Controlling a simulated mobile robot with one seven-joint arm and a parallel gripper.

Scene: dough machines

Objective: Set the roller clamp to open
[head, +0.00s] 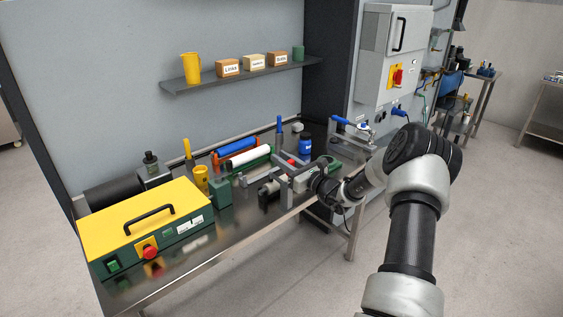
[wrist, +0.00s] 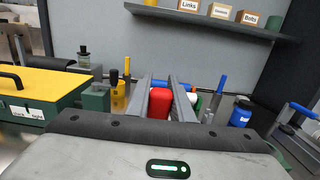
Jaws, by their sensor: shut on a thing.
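A bench machine with a blue roller (head: 235,148) and a white roller (head: 249,158) in green end pieces stands at the back of the steel table. My gripper (head: 281,170) is at the right end of these rollers. In the wrist view, its two grey fingers (wrist: 160,84) point away over the bench and close on a red knob (wrist: 160,103). A bit of red also shows beside the fingers in the head view. The fingers and wrist hide the knob's mounting, so I cannot tell the clamp's setting.
A yellow-topped green control box (head: 145,215) stands at the table's left. A yellow cup (head: 201,178), a blue bottle (head: 305,143) and a blue-handled lever (head: 340,120) are close around. A shelf (head: 240,76) with labelled boxes hangs above.

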